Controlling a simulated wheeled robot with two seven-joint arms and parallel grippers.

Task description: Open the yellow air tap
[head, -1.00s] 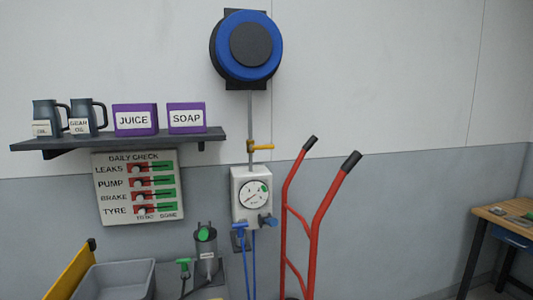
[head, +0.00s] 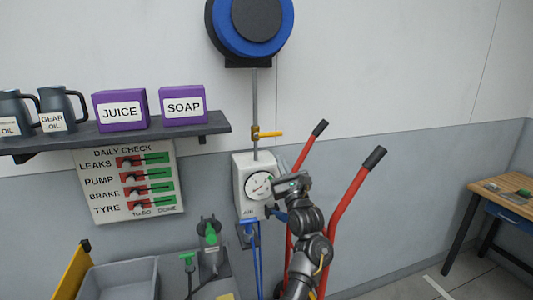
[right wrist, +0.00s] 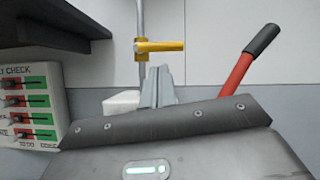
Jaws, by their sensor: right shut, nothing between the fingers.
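The yellow air tap (head: 266,134) sits on the vertical grey pipe above the white AIR gauge box (head: 243,190). Its lever points sideways to the right, across the pipe. My right gripper (head: 292,182) is shut and empty in front of the gauge box, below the tap and apart from it in the picture. In the right wrist view the closed fingers (right wrist: 157,88) point up towards the yellow tap lever (right wrist: 160,46), which appears just beyond their tips. The gripper hides part of the gauge. My left gripper is not in view.
A red hand truck (head: 348,210) stands right of the gauge box, close to my right arm. A shelf (head: 120,136) with jugs and purple boxes juts out on the left. A blue hose reel (head: 250,25) hangs above the pipe. A wooden bench (head: 505,190) is far right.

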